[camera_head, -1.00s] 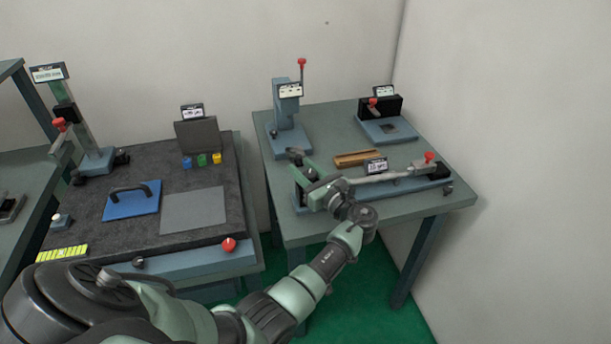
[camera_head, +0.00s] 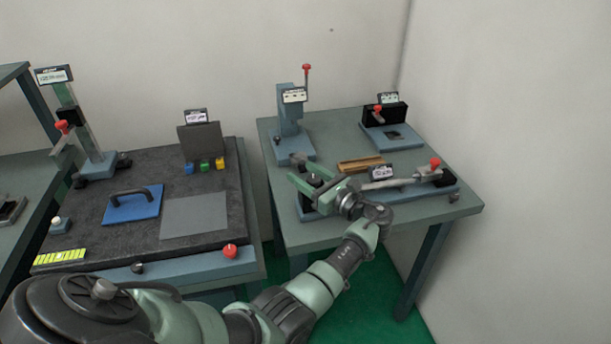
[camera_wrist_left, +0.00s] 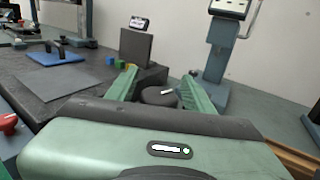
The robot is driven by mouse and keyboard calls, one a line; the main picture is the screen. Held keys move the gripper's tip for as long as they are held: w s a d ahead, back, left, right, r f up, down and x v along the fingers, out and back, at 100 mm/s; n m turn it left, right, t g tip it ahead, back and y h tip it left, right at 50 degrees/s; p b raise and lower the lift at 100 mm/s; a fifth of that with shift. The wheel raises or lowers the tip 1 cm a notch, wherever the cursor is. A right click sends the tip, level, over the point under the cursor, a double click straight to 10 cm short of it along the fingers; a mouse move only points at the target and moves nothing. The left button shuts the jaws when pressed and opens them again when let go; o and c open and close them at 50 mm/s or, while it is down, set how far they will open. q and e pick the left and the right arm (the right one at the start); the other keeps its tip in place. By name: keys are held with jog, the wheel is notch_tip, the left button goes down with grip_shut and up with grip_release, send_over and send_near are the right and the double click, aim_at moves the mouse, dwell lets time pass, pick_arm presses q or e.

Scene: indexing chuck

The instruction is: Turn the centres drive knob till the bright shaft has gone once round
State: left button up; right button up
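The centres device lies along the front of the right table. Its bright shaft (camera_head: 390,183) runs lengthwise, with a red-tipped lever (camera_head: 435,163) at the right end. A small display (camera_head: 382,172) stands behind the shaft. My left gripper (camera_head: 303,175) is at the device's left end, fingers apart and pointing left. My right gripper is out of view.
Behind the device are a wooden block (camera_head: 361,164), a blue stand with red-tipped lever (camera_head: 291,125) and a black-backed fixture (camera_head: 385,115). A dark granite-like plate (camera_head: 110,230) with a blue handled block (camera_head: 132,206) is on the left. The wall is close on the right.

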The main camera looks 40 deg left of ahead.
pick_arm(q)
jog(key=shift+d+f, duration=0.1)
jog(key=shift+f, duration=0.05)
jog(key=shift+d, duration=0.35)
jog(key=s+d+b, duration=0.1)
jog(key=d, duration=0.5)
jog(key=shift+s+d+b, duration=0.2)
jog(key=shift+d+b, duration=0.2)
